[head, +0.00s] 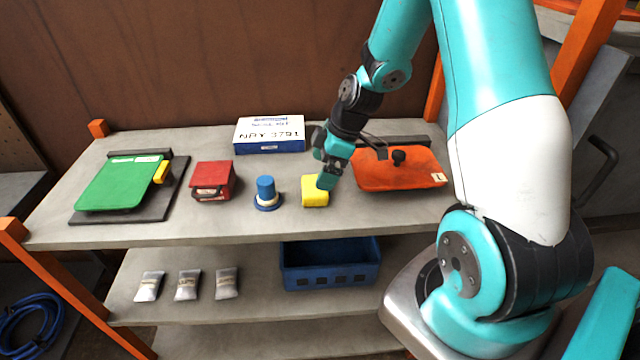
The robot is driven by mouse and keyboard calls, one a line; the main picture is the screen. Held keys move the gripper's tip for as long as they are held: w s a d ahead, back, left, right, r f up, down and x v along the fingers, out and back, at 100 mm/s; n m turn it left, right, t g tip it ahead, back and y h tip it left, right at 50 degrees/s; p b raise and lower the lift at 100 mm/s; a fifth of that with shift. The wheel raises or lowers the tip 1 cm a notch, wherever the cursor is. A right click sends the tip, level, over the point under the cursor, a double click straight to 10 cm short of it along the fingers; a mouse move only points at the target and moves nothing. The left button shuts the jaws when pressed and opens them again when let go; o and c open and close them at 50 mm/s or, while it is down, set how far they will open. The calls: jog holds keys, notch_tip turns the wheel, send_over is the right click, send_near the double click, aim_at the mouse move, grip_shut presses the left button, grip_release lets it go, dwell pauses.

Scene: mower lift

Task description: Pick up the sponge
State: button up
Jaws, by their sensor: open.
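The yellow sponge (314,196) is a small block on the top shelf, right of the blue knob and in front of the white and blue box. My gripper (326,182) points down at the sponge's upper right side and covers part of it. The gripper's teal body hides its fingertips, so I cannot tell whether they touch the sponge. The jaws are open, and the sponge rests on the shelf.
On the top shelf (150,234) stand a green panel (122,184), a red block (212,178), a blue knob (266,190), a white and blue box (270,134) and an orange cover (400,172). Below are grey pouches (188,284) and a blue bin (330,268).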

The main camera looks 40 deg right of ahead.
jog(key=shift+d+p+x, duration=0.1)
jog(key=shift+p+x, duration=0.5)
jog(key=shift+x, duration=1)
jog(key=shift+d+p+x, duration=0.15)
jog(key=shift+p+x, duration=0.4)
jog(key=shift+x, duration=1.1)
jog(key=shift+s, duration=0.1)
jog(key=c, duration=0.7)
notch_tip(320, 180, up, 20)
jog(key=b, duration=0.3)
